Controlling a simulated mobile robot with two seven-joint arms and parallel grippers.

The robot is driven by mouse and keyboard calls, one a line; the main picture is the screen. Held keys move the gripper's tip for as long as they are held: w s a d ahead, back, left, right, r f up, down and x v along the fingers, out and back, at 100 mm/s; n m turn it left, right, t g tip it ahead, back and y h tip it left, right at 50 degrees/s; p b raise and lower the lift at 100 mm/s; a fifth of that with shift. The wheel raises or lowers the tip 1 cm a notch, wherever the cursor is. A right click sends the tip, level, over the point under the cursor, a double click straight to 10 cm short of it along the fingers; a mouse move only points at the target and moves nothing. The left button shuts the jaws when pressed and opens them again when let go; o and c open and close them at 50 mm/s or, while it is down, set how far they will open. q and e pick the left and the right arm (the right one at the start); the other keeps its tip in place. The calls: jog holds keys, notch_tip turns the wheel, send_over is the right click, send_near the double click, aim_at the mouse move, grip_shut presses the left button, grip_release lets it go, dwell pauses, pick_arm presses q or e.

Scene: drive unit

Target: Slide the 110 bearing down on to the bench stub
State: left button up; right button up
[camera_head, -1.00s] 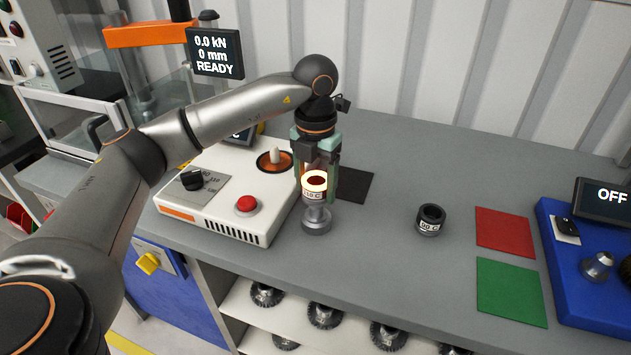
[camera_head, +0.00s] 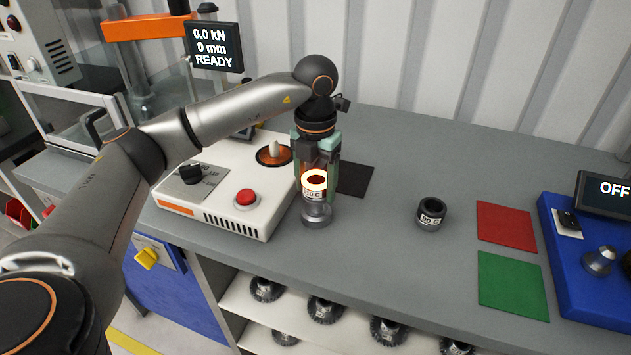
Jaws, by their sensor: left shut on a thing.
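The 110 bearing (camera_head: 314,187) is a ring with a glowing orange-white rim and a pale label band, whose print is too small to read surely. My left gripper (camera_head: 316,178) points down and is shut on the bearing. The bench stub (camera_head: 317,214) is a short grey metal post on a round foot, directly below the bearing. The bearing hides the top of the stub, so I cannot tell how far it is around it. My right gripper is not in view.
A white heater box (camera_head: 215,195) with a red button stands close on the left. A dark pad (camera_head: 355,180) lies behind the stub.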

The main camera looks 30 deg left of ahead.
aim_at(315, 196)
pick_arm(q)
jog(key=shift+f+b, duration=0.3)
jog(key=shift+f, duration=0.25)
jog(key=shift+f+b, duration=0.65)
jog(key=shift+f, duration=0.4)
jog(key=o, duration=1.3)
notch_tip(315, 196, up, 7)
jog(key=p, duration=0.5)
jog(key=shift+r+p, duration=0.1)
jog(key=shift+p, duration=0.25)
